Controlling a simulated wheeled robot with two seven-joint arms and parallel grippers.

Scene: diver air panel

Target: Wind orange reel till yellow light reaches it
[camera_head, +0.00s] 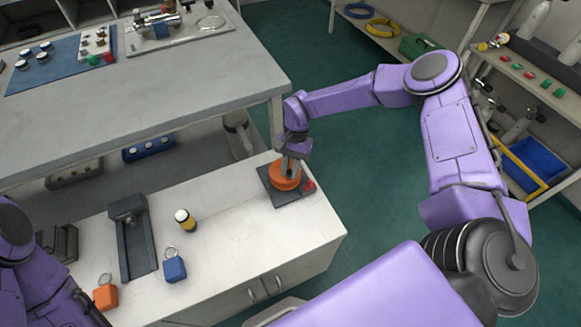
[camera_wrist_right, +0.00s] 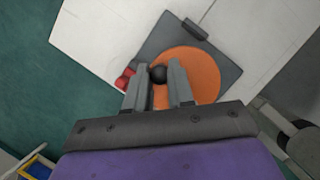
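The orange reel (camera_head: 285,180) sits on a dark square plate (camera_head: 292,198) at the far right corner of the white counter. In the right wrist view the reel (camera_wrist_right: 200,72) is a flat orange disc with a round black knob (camera_wrist_right: 158,74). My right gripper (camera_head: 290,166) reaches down over the reel; in its wrist view the two fingers (camera_wrist_right: 160,75) stand on both sides of the knob and appear closed on it. A small yellow-banded cylinder with a black part (camera_head: 185,222), possibly the yellow light, stands upright on the counter, left of the reel. No line between them is discernible. My left gripper is out of view.
Red pieces (camera_head: 308,186) sit at the plate's edge. A dark tray-like fixture (camera_head: 135,240), a blue tag block (camera_head: 174,269) and an orange tag block (camera_head: 105,295) are on the counter's left. A grey workbench (camera_head: 180,80) stands behind. Counter between cylinder and reel is clear.

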